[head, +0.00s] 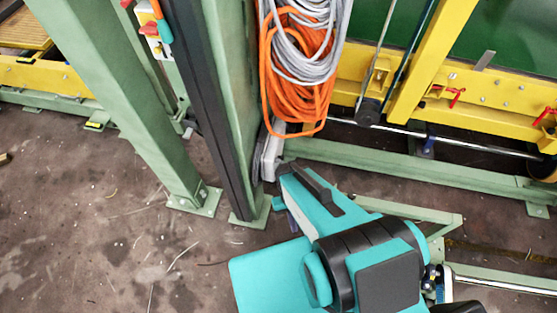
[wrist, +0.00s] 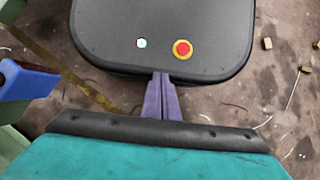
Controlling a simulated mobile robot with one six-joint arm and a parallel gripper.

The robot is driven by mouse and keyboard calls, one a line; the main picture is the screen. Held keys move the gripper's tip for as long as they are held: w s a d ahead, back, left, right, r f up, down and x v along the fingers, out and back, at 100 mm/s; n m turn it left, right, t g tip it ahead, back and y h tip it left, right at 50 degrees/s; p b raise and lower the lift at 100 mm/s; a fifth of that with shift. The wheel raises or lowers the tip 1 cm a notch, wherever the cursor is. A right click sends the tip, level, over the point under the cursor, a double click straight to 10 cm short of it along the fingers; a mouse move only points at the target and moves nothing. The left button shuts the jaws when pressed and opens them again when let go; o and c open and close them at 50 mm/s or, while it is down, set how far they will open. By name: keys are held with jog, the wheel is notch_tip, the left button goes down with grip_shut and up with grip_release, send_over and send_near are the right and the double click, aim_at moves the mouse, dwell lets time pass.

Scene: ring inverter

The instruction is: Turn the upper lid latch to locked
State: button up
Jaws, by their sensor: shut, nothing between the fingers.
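I cannot make out the upper lid latch or its lid in either view. My gripper (wrist: 161,97) shows in the wrist view as two purple fingers close together, shut and empty. It is over the dark rounded top of what looks like my own base, apart from any latch. In the head view my turquoise arm fills the lower middle, and I cannot clearly see the fingertips there.
Green posts (head: 130,100) stand at the left. Orange cable coils (head: 280,90) hang at the top middle. A yellow beam (head: 490,95) carries red handles (head: 450,95) at the right. A blue part (wrist: 28,82) is left in the wrist view. Floor (head: 90,220) at lower left is mostly clear.

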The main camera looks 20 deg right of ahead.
jog(key=o, duration=0.6)
jog(key=shift+r, duration=0.15)
notch_tip(320, 180, up, 17)
jog(key=p, duration=1.7)
jog(key=shift+s, duration=0.15)
jog(key=shift+d, duration=0.1)
